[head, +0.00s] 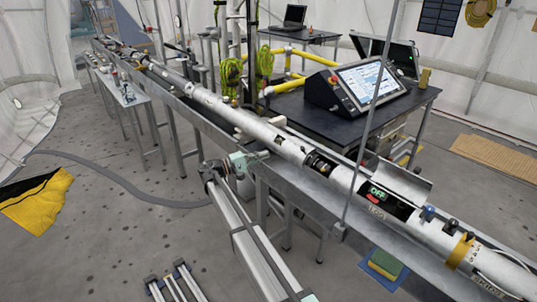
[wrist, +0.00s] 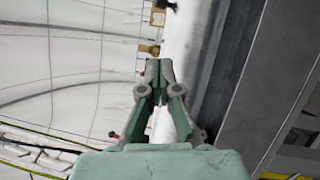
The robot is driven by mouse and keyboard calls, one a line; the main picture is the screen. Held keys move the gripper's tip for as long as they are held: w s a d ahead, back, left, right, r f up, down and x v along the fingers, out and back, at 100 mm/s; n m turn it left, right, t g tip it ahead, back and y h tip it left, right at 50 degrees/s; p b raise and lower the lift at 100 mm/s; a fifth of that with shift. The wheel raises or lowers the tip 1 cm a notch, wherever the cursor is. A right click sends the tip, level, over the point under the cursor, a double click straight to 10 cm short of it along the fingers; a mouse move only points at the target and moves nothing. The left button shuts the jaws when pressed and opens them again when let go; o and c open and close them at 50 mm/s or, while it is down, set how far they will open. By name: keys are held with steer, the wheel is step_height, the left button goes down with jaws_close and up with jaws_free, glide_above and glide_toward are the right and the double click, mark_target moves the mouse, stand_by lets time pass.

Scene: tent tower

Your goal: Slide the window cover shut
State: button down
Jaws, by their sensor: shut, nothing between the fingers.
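A long white tube (head: 220,107) lies on a grey metal rail and runs from back left to front right. Small dark openings show in it, one at the middle (head: 279,139) and one further right (head: 320,163). I cannot tell for certain which part is the window cover. My gripper (head: 264,154) is beside the tube's near side, left of the middle opening. In the wrist view my gripper (wrist: 160,68) has its fingers together and empty, with the white tube (wrist: 182,35) behind them. I cannot tell whether the fingertips touch the tube.
To the right, the tube has an open bay with an "OFF" display (head: 378,193) and a raised curved lid (head: 398,180). A thin vertical pole (head: 370,125) stands in front of the tube. A dark table (head: 300,118) holds a touchscreen console (head: 357,86) behind it.

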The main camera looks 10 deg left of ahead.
mark_target(292, 150)
steer(key=p+x, duration=0.1)
steer(key=x, duration=0.2)
steer(key=s+p+x, duration=0.1)
steer(key=x, duration=0.3)
steer(key=s+d+p+x, duration=0.1)
steer(key=p+x, duration=0.1)
steer(key=x, duration=0.1)
steer(key=shift+w+d+r, duration=0.1)
steer(key=shift+d+r, duration=0.2)
steer(key=shift+d, duration=0.4)
steer(key=shift+d+f, duration=0.1)
steer(key=s+d+b, duration=0.1)
steer(key=s+d, duration=0.2)
steer(key=s+d+b, duration=0.2)
steer(key=d, duration=0.2)
steer(key=s+d+b, duration=0.1)
steer(key=s+d, duration=0.2)
steer(key=shift+s+d+b, duration=0.25)
steer(key=shift+s+b, duration=0.05)
steer(key=shift+b, duration=0.05)
